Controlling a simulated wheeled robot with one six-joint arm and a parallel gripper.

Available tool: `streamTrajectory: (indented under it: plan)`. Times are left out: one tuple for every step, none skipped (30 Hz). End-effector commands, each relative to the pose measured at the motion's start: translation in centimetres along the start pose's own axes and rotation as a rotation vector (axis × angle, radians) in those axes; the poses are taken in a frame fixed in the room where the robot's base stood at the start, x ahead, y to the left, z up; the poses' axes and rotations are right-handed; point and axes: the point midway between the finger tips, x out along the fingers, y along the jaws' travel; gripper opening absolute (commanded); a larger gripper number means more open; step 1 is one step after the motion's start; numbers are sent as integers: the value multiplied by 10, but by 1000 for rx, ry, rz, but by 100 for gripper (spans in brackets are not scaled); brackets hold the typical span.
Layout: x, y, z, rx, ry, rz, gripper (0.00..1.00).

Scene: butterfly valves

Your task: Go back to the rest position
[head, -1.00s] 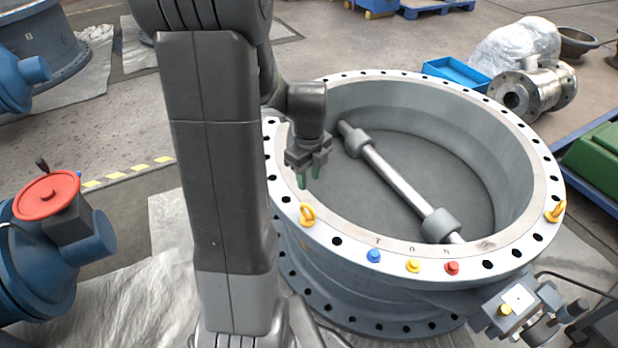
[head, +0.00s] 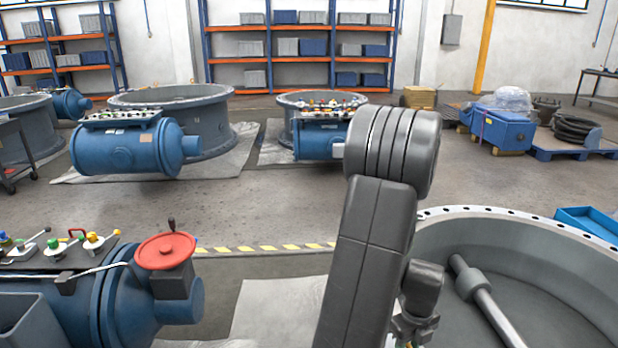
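My arm rises in the middle of the head view, in front of the large grey butterfly valve (head: 470,216). My gripper (head: 405,343) is at the bottom edge, beside the left part of the valve's ring. Its fingers are cut off by the frame, so their opening cannot be seen. The valve's shaft (head: 487,300) runs across the inside of the ring. The front of the ring is out of the frame.
A blue actuator with a red handwheel (head: 165,250) and several small levers stands at the lower left. Other valves with blue cylinders (head: 125,148) stand behind. A blue bin (head: 590,222) is at the right. Open floor (head: 270,205) lies between, beyond a yellow-striped line.

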Motion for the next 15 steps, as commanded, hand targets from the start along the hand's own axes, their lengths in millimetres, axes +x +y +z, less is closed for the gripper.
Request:
streamTrajectory:
  plan:
    - [8,0,0,0,2,3,34]
    - [10,0,0,0,2,2,34]
    - [12,0,0,0,1,1,34]
    - [14,0,0,0,1,1,34]
    - [15,0,0,0,0,1,34]
    - [16,0,0,0,0,1,34]
    - [15,0,0,-5,0,0,34]
    - [15,0,0,-7,0,0,34]
    - [15,0,0,-9,0,0,34]
    - [15,0,0,-10,0,0,34]
    - [15,0,0,-11,0,0,34]
    - [15,0,0,-11,0,0,34]
    - [15,0,0,-11,0,0,34]
    - [15,0,0,-11,0,0,34]
    - [15,0,0,-11,0,0,34]
